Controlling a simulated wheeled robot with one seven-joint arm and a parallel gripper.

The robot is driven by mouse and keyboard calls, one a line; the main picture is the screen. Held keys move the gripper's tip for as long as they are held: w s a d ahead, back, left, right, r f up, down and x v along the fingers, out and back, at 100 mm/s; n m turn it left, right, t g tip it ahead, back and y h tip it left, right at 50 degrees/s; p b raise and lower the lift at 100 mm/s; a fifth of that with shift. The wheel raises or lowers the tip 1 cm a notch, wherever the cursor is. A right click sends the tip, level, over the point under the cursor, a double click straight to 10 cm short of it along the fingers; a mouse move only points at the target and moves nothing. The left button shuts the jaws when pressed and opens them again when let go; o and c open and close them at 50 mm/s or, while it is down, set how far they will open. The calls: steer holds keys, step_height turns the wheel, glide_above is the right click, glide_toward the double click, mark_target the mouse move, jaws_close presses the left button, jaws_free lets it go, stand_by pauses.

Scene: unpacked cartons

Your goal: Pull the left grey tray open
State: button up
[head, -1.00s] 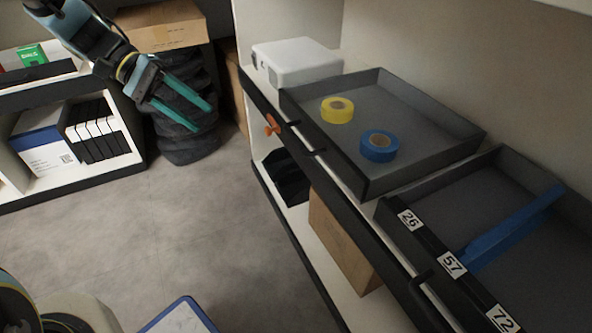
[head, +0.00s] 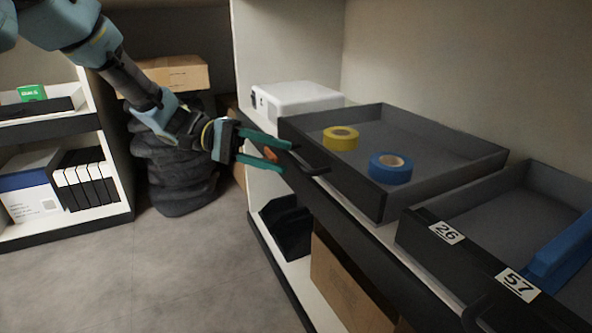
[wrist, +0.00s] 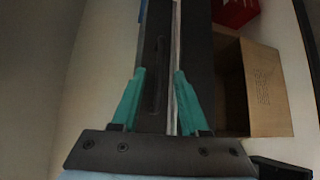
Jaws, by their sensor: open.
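The left grey tray (head: 345,180) sits on the shelf with a yellow tape roll (head: 340,138) and a blue tape roll (head: 390,168) in it. Its dark bar handle (head: 312,167) is on the front wall. My gripper (head: 284,156) is open, its teal fingers pointing right, just left of the handle in the head view. In the wrist view the gripper (wrist: 158,82) faces a dark front, and a dark bar like the handle (wrist: 157,70) lies ahead between the finger lines. I cannot tell whether the fingers touch it. The tray's inside is out of the wrist view.
An orange piece (head: 271,153) shows between the fingers at the shelf edge. A second grey tray (head: 420,232) with number labels and a blue divider stands at right. A white box (head: 295,99) is behind. A cardboard carton (head: 345,285) sits below.

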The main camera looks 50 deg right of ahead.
mark_target(291, 160)
steer(key=shift+b+x, duration=0.65)
steer(key=shift+x, duration=1.55)
jaws_close()
